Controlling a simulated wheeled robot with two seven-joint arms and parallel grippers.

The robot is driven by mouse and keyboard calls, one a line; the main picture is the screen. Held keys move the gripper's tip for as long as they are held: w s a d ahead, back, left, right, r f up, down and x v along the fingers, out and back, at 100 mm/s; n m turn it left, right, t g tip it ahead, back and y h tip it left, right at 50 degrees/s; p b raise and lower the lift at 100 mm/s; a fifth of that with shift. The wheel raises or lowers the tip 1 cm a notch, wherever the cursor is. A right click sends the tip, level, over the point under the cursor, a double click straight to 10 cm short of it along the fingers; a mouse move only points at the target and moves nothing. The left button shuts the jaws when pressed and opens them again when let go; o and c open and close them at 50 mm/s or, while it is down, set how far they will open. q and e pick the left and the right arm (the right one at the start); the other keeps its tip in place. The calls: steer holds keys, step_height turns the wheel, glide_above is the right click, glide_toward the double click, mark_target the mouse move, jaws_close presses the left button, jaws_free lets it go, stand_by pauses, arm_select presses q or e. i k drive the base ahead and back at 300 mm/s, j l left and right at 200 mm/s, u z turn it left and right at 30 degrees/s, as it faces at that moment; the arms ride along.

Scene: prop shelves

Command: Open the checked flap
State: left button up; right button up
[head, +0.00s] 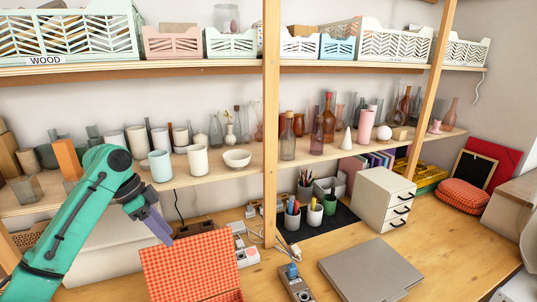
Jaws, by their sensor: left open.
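The checked flap (190,268) is an orange-red and pale checked panel at the bottom of the head view, left of centre. It stands raised and tilted, its face towards me. A strip of the same checked material shows below its lower right corner, and the rest is cut off by the picture's bottom edge. My left gripper (160,232) comes in from the left on a green arm. Its purple-grey fingers point down at the flap's top edge; I cannot tell whether they touch it. The gap between the fingers is hard to see, and nothing shows held. My right gripper is not in view.
A closed grey laptop (368,270) and a power strip (294,284) lie right of the flap. A white drawer unit (372,200) and pen cups (292,219) stand behind. A shelf of cups and bottles (232,166) hangs above.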

mark_target(196, 267)
steer(key=k+l, duration=0.95)
steer(key=k, duration=0.25)
